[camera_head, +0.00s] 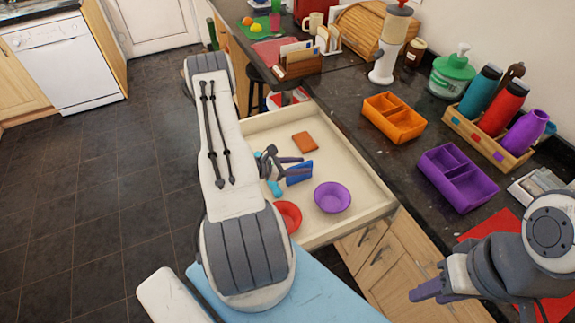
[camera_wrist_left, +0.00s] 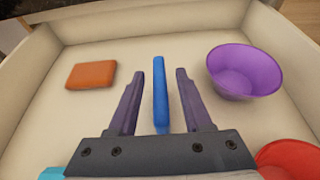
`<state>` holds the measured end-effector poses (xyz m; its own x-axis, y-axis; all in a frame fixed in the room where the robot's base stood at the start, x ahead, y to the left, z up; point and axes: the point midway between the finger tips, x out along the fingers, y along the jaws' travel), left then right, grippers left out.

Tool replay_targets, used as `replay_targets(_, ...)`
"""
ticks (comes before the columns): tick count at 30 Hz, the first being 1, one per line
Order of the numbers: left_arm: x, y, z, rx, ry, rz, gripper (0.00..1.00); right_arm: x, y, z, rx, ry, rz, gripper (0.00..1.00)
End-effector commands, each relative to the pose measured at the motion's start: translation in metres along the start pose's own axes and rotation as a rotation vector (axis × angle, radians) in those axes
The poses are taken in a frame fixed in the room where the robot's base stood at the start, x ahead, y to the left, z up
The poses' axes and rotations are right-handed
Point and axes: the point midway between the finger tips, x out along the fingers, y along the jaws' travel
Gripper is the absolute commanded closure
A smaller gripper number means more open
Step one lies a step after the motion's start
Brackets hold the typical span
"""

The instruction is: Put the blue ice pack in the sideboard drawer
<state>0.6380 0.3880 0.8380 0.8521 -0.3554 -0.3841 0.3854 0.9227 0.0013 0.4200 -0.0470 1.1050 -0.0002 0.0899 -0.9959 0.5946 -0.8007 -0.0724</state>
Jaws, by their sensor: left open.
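The sideboard drawer (camera_head: 368,205) is pulled out; its pale floor and walls also show in the left wrist view (camera_wrist_left: 120,40). The blue ice pack (camera_head: 299,174) is inside the drawer and shows edge-on as a thin blue strip in the left wrist view (camera_wrist_left: 160,92). My left gripper (camera_head: 296,163) reaches down into the drawer, open, with one finger on each side of the pack and a visible gap on both sides. Its fingers also show in the left wrist view (camera_wrist_left: 159,75). My right gripper (camera_head: 428,291) is at the lower right, away from the drawer; its finger gap is unclear.
The drawer also holds an orange-brown block (camera_head: 305,142), a purple bowl (camera_head: 332,197), a red bowl (camera_head: 288,216) and a cyan item (camera_head: 274,187). An orange divided tray (camera_head: 394,118), a purple divided tray (camera_head: 458,178) and a bottle rack (camera_head: 490,132) stand on the dark counter.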

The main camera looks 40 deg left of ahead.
Motion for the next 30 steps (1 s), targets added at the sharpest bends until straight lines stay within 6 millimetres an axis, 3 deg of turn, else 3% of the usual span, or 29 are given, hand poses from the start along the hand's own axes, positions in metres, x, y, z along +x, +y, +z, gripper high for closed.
replay_targets(16, -0.105, 0.001, -0.002, 0.000, 0.000, 0.007, 0.51, 0.028, 0.002, 0.002, 0.000, -0.001, 0.000, 0.61)
replay_targets(23, -0.119, 0.000, -0.001, 0.000, 0.000, 0.002, 0.51, 0.030, 0.002, 0.002, 0.000, 0.000, 0.000, 0.61)
replay_targets(30, -0.112, -0.006, 0.010, 0.036, 0.008, -0.045, 0.51, 0.029, 0.002, 0.002, 0.000, 0.000, 0.000, 0.61)
